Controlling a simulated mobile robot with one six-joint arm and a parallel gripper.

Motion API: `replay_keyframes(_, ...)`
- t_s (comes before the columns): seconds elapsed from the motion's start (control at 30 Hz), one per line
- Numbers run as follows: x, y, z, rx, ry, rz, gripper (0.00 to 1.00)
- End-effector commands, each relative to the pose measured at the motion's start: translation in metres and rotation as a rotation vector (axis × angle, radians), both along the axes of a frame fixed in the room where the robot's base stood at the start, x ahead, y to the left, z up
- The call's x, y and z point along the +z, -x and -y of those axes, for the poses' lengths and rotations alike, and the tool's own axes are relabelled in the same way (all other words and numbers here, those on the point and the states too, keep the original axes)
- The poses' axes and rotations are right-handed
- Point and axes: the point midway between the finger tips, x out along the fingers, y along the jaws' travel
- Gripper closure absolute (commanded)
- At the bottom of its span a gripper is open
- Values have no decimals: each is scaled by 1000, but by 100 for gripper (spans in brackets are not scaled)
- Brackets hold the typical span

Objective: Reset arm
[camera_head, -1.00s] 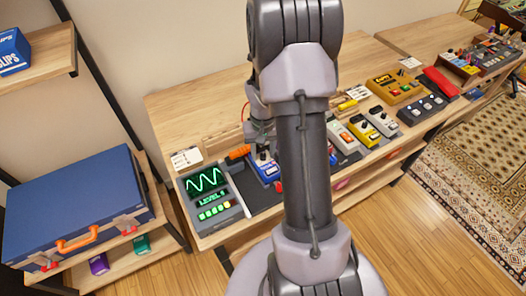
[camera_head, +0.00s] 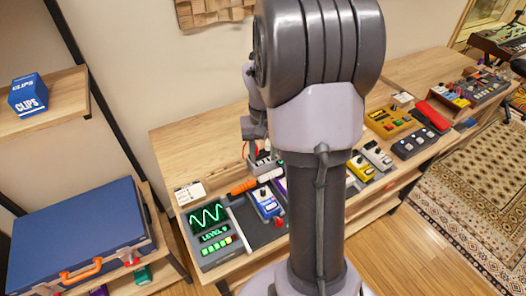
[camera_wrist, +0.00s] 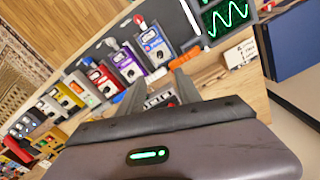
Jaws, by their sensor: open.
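My gripper (camera_head: 262,160) hangs over the back part of the wooden workbench (camera_head: 195,140), behind the blue pedal (camera_head: 266,203). In the wrist view my gripper (camera_wrist: 157,92) is open, its two dark fingers apart. Nothing is held between them. A small pale-labelled box (camera_wrist: 160,99) shows behind the fingers, apart from them as far as I can tell. My raised arm hides the middle of the bench in the head view.
A tester with a green wave screen (camera_head: 206,218) stands at the bench's left end beside an orange-handled tool (camera_head: 243,187). A yellow pedal (camera_head: 360,170) and others stand to the right. A blue case (camera_head: 75,230) and a clips box (camera_head: 28,95) are on the left shelves.

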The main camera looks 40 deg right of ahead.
Motion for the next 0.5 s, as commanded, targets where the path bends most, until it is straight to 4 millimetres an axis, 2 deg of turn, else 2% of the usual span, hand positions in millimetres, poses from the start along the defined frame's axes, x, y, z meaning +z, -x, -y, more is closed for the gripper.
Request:
replay_keyframes(0.23,0,0,0,0,0,0,59)
replay_keyframes(0.3,6,-1,-10,7,6,18,59)
replay_keyframes(0.37,23,-3,-35,23,15,62,59)
replay_keyframes(0.43,49,4,-84,54,22,145,59)
replay_keyframes(0.5,69,23,-140,89,13,240,59)
